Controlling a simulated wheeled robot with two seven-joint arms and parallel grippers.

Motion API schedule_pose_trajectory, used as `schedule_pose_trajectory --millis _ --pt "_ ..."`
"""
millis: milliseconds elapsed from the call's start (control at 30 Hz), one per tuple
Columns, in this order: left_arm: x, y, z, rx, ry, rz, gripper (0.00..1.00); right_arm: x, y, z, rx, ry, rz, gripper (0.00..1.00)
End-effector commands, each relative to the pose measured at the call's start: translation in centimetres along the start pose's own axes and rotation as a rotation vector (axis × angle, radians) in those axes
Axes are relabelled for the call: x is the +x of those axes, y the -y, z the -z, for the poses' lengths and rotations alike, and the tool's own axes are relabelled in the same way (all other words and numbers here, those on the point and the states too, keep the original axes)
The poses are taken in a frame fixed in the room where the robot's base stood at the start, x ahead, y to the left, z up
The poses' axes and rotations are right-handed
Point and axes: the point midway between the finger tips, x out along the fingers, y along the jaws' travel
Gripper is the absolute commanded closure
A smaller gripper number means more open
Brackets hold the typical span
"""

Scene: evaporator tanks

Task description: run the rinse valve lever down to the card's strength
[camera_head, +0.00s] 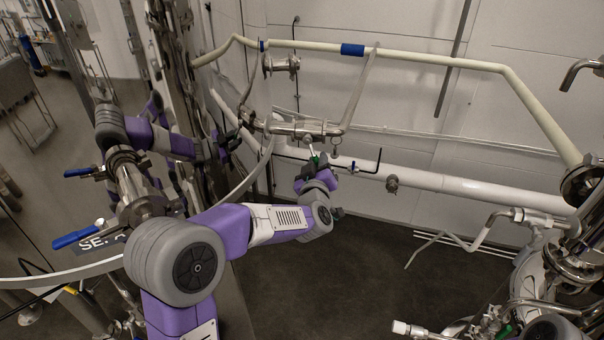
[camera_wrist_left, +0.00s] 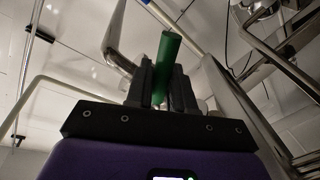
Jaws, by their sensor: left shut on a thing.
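The rinse valve lever has a green grip (camera_head: 314,154) at the lower end of a thin metal rod, below the bent steel pipe in the middle of the head view. My left gripper (camera_head: 317,166) is shut around this grip. In the left wrist view the green grip (camera_wrist_left: 166,62) stands tilted between the two black fingers (camera_wrist_left: 160,88), its end sticking out beyond them. The valve body is small and partly hidden in the head view. I see no readable strength card. My right gripper is not in view.
A large polished tank (camera_head: 205,100) stands left of my forearm, with blue-handled valves (camera_head: 75,237) on its fittings. A cream pipe (camera_head: 430,58) and a white pipe (camera_head: 460,186) run along the wall. More steel pipework (camera_head: 535,275) stands at right. Open floor (camera_head: 350,260) lies below the gripper.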

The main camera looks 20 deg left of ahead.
Motion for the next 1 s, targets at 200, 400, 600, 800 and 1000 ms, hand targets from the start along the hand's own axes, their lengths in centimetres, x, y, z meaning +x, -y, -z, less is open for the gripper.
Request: schedule_pose_trajectory --millis 200,400,600,800,1000 --pt "-0.1 -1.1 -0.1 -0.182 0.005 -0.002 1.0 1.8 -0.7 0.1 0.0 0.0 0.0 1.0" --pt "-0.1 -1.8 0.2 -0.305 0.007 -0.001 1.0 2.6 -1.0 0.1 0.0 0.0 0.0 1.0" --pt "-0.1 -2.3 0.5 -0.379 0.009 -0.001 1.0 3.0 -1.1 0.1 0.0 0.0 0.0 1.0" --pt "-0.1 -2.5 0.6 -0.41 0.01 -0.001 1.0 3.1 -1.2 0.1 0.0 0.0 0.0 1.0" --pt "-0.1 -2.5 0.6 -0.414 0.01 -0.001 1.0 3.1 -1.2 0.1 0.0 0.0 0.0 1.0"
